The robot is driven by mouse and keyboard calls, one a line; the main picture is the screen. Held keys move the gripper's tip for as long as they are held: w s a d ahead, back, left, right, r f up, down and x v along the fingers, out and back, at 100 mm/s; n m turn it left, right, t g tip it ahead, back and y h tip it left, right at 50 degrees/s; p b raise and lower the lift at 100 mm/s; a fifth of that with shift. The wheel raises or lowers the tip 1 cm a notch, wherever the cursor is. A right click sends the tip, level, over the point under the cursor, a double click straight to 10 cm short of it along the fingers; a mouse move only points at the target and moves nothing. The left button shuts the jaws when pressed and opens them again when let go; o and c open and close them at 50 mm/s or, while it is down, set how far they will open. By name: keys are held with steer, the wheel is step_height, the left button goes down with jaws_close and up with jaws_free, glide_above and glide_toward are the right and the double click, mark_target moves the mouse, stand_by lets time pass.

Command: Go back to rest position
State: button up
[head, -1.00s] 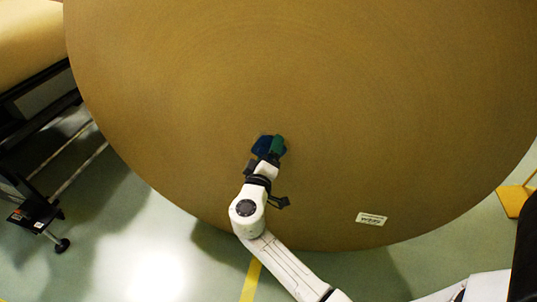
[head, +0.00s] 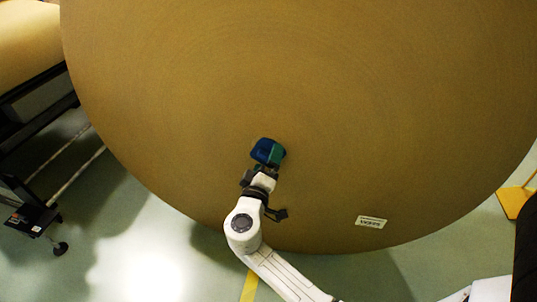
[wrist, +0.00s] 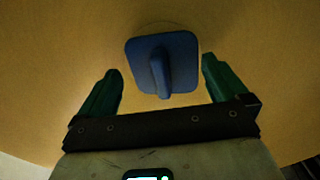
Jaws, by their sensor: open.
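A large round kraft roll (head: 310,90) fills most of the head view, its flat brown face toward me. A blue plug-like piece with a raised ridge (wrist: 163,62) sits at the roll's face. It also shows in the head view (head: 264,148). My gripper (wrist: 162,88) is open, with one green finger on each side of the blue piece's lower part. In the wrist view there is a gap between the fingers and the piece. Most of one green finger is hard to separate from the piece in the head view.
A white label (head: 371,222) is on the roll's lower right. A black stand (head: 30,205) and another roll (head: 28,42) are at the left. A yellow object (head: 516,202) is at the right edge. Green floor with a yellow line (head: 250,286) lies below.

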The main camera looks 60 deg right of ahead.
steer(key=v, duration=0.8)
steer(key=shift+a+p, duration=0.2)
steer(key=shift+p, duration=0.1)
steer(key=s+d+f+m+g+y, duration=0.2)
steer(key=s+f+g+y, duration=0.2)
steer(key=s+f+y, duration=0.45)
steer(key=s+a+f+n+g+y, duration=0.1)
steer(key=s+a+f+n+y, duration=0.3)
steer(key=s+a+y, duration=0.7)
step_height(320, 180, up, 23)
steer(key=h+p, duration=0.2)
steer(key=p, duration=2.1)
steer(key=shift+w+a+h, duration=0.35)
steer(key=shift+w+a, duration=0.1)
steer(key=shift+a, duration=0.05)
steer(key=shift+r, duration=0.1)
